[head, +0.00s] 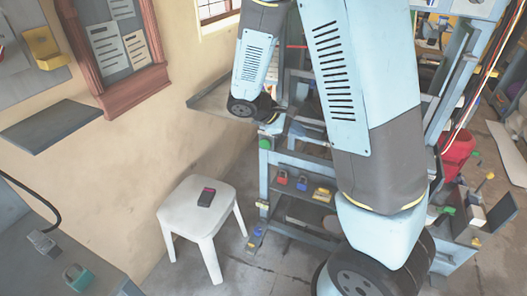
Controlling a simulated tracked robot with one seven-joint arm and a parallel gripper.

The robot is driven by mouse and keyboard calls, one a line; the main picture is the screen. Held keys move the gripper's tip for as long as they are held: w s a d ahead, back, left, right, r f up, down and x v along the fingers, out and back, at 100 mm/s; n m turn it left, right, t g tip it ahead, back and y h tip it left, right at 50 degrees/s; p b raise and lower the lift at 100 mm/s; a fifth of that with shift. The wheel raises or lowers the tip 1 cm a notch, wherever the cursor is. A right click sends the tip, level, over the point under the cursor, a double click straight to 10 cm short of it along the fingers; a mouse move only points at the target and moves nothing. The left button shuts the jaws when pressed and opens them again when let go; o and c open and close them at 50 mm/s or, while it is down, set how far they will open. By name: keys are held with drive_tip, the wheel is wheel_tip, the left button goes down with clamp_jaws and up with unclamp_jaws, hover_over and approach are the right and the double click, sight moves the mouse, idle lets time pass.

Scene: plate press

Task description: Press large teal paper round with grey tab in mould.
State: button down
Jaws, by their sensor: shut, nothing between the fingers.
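I cannot make out the teal paper round, its grey tab or the mould in the head view. My light blue and grey arm crosses the middle and right of the picture and covers much of what is behind it. Its far link ends in a dark joint near a grey ledge at the wall. My gripper cannot be made out past that joint. A light blue metal frame (264,172) with a green round part on its post stands partly behind my arm. I cannot tell whether it is the press.
A white stool (187,208) holds a small dark device (206,197). A bench at lower left bears a teal padlock-like item (77,277). A red bucket (457,152) stands right. Floor shows around the stool.

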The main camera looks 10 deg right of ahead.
sight(266, 146)
drive_tip(key=w+a+f+n+t, duration=0.4)
drive_tip(key=a+f+n+t, duration=0.3)
drive_tip(key=f, duration=0.5)
drive_tip(key=w+a+f+n+t, duration=0.4)
drive_tip(key=a+f+n+t, duration=0.3)
drive_tip(key=f+n, duration=0.4)
drive_tip(key=shift+w+a+f+n, duration=0.3)
drive_tip(key=shift+w+a+f, duration=0.05)
drive_tip(key=shift+a+f, duration=0.1)
drive_tip(key=shift+d, duration=0.1)
drive_tip(key=x, duration=1.4)
drive_tip(key=shift+r, duration=0.1)
drive_tip(key=shift+w, duration=0.15)
